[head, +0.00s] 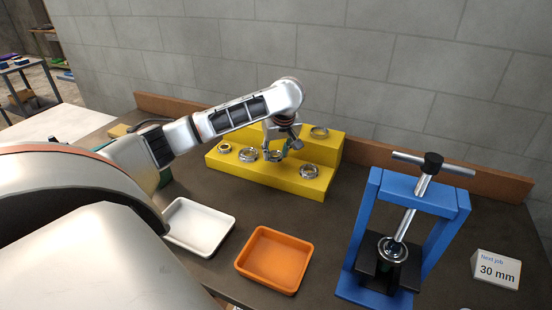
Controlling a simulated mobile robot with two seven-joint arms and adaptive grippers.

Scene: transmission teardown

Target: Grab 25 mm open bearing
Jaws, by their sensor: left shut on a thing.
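A yellow stepped rack (233,172) holds several ring bearings. On its lower step are a bearing at the left end (224,147), another beside it (249,155) and one at the right end (309,171). One more bearing (319,132) sits on the upper step. My left gripper (277,155) reaches down over the lower step and is shut on a bearing (274,156) between the second and the right-end ones. The fingers partly hide it, and I cannot tell whether it touches the step. Bearing sizes are not readable. My right gripper is out of view.
A white tray (201,228) and an orange tray (273,260) lie in front of the rack. A blue press (361,235) with a bar handle stands at the right. A card (497,269) beside it reads "30 mm". Dark table is clear between rack and press.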

